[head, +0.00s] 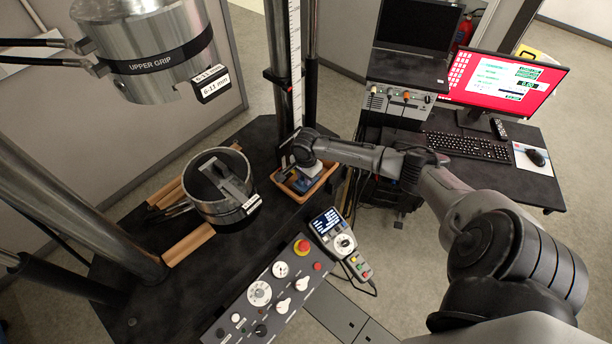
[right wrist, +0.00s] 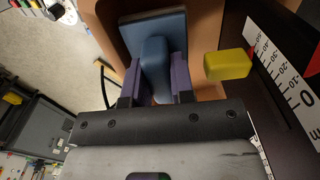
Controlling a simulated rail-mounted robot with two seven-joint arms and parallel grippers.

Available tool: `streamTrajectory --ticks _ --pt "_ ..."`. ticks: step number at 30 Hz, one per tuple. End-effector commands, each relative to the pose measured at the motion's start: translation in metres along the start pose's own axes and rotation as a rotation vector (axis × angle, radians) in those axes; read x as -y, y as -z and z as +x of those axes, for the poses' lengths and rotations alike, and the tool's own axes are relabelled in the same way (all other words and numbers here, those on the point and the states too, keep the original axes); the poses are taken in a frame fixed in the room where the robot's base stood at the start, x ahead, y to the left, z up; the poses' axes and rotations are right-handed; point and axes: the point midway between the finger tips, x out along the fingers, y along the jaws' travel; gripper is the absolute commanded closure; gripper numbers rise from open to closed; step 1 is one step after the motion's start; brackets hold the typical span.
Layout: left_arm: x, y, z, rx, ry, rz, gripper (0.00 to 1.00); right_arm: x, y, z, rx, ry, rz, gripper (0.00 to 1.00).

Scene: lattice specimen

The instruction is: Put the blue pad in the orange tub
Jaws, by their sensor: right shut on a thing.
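The blue pad (right wrist: 152,48) is a flat plate with a raised blue grip block. My right gripper (right wrist: 157,82), with purple fingers, is shut on that block. The orange tub (right wrist: 103,18) shows behind and around the pad in the right wrist view. In the head view the tub (head: 287,191) sits on the dark bench by the column, and my right gripper (head: 303,164) reaches down over it. A bit of the blue pad (head: 304,181) shows within the tub's outline. I cannot tell whether the pad touches the tub's floor. My left gripper is not in view.
A scale strip (right wrist: 293,85) and a yellow block (right wrist: 228,65) are close beside my right gripper. A metal cylinder (head: 222,205) stands left of the tub. A control panel (head: 268,293) and handset (head: 333,232) lie in front.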

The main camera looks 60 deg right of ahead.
Motion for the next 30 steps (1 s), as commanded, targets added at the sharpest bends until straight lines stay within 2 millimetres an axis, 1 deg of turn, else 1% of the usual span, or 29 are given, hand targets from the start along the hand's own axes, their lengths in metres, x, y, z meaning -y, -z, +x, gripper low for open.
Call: streamTrajectory --ticks 10,14,15,21,22,30 --pt "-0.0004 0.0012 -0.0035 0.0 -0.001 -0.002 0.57 -0.0002 -0.0005 0.0099 0.001 0.0 0.0 0.99" --pt "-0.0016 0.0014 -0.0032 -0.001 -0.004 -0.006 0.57 -0.0001 -0.0001 0.0107 0.0 0.0 0.0 0.99" --pt "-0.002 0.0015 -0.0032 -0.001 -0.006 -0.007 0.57 -0.0002 -0.0001 0.0108 0.0 0.0 0.0 0.73" --pt "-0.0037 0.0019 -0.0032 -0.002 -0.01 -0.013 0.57 -0.0003 -0.0001 0.0107 0.0 0.0 0.0 0.54" --pt "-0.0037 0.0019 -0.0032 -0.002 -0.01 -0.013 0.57 -0.0003 -0.0001 0.0106 0.0 0.0 0.0 0.52" --pt "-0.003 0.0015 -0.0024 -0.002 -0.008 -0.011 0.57 -0.0001 0.0001 0.0093 0.0 0.0 0.0 0.52"
